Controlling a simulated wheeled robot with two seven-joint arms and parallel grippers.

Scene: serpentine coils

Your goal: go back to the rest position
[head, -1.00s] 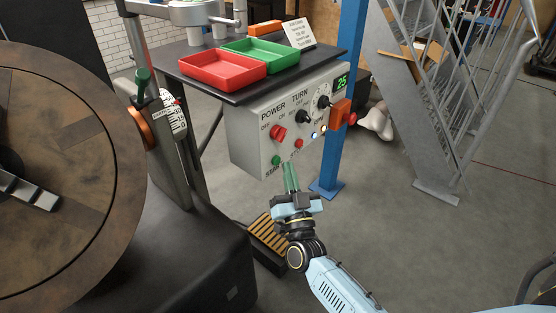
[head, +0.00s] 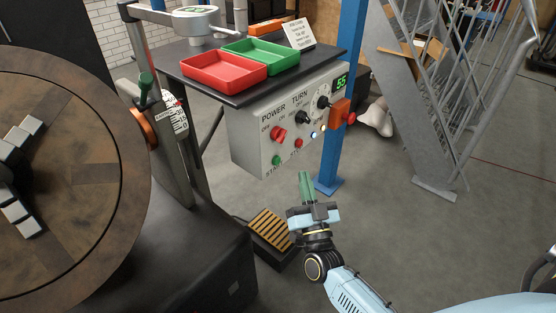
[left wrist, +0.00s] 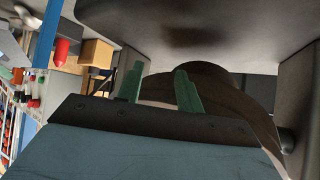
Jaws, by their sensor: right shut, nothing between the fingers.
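My right gripper (head: 306,188) shows in the head view, in front of and below the grey control box (head: 258,150). Its green fingers are together, with nothing between them, and are apart from the box. My left gripper (left wrist: 158,90) shows only in the left wrist view. Its two green fingers stand apart with a gap between them, and I see nothing held there. A dark rounded thing lies behind these fingers. The left arm is out of the head view.
The control box has knobs, buttons and a display (head: 341,82) reading 55. Red (head: 222,84) and green (head: 262,62) trays sit on the shelf above. A round brown turntable (head: 95,180) fills the left. A slatted pedal (head: 270,228) is on the floor.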

